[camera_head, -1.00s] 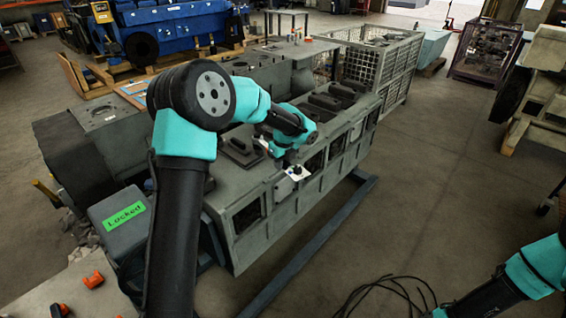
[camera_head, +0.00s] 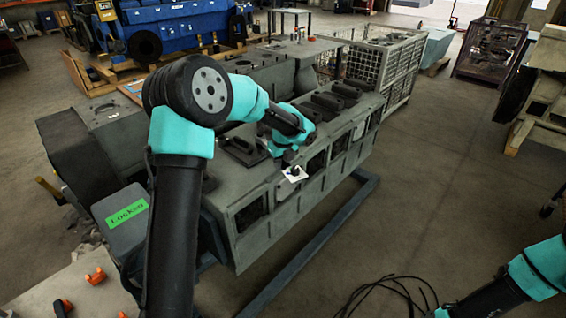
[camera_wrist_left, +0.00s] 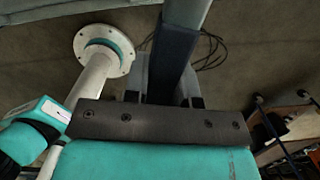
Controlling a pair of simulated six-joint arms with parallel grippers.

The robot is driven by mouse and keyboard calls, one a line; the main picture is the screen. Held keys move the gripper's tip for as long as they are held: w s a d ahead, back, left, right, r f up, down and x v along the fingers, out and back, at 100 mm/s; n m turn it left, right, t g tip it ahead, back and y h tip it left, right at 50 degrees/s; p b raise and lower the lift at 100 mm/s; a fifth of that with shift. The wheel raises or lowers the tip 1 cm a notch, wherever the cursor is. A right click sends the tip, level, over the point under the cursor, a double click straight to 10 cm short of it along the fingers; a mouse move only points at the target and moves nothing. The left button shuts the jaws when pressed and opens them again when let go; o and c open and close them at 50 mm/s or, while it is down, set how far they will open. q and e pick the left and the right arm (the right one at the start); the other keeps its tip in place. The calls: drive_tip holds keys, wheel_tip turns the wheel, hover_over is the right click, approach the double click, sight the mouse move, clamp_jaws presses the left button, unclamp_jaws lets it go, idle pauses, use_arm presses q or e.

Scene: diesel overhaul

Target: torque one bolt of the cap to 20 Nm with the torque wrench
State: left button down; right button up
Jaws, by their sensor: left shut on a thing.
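My left gripper (camera_head: 290,160) is at the near side of the grey engine block (camera_head: 262,205), mostly hidden by my own wrist. In the left wrist view my left gripper (camera_wrist_left: 164,96) is shut on a straight bar with a dark blue section, which looks like the torque wrench (camera_wrist_left: 173,52). The bar runs away from the jaws to the top edge; its far end is out of view. The cap and its bolts cannot be made out, nor can I tell whether the wrench touches a bolt. My right gripper is out of view; only its arm shows at bottom right.
A blue-grey rail (camera_head: 318,238) runs along the floor before the block. A green "Locked" sign (camera_head: 128,212) is on a grey box at left. Orange pieces (camera_head: 96,276) lie on a pale surface. Black cables (camera_head: 385,290) lie on open floor. A mesh crate (camera_head: 385,65) stands behind.

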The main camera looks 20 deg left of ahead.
use_arm(q)
drive_tip(key=shift+s+a+f+m, duration=0.1)
drive_tip(key=shift+s+a+m, duration=0.55)
drive_tip(key=shift+s, duration=0.3)
idle(0.9)
drive_tip(key=shift+w+d, duration=0.3)
drive_tip(key=shift+w, duration=0.2)
drive_tip(key=shift+w+r, duration=0.1)
drive_tip(key=shift+r, duration=0.1)
drive_tip(key=shift+r, duration=0.15)
drive_tip(key=shift+d+r, duration=0.1)
drive_tip(key=shift+r, duration=1.5)
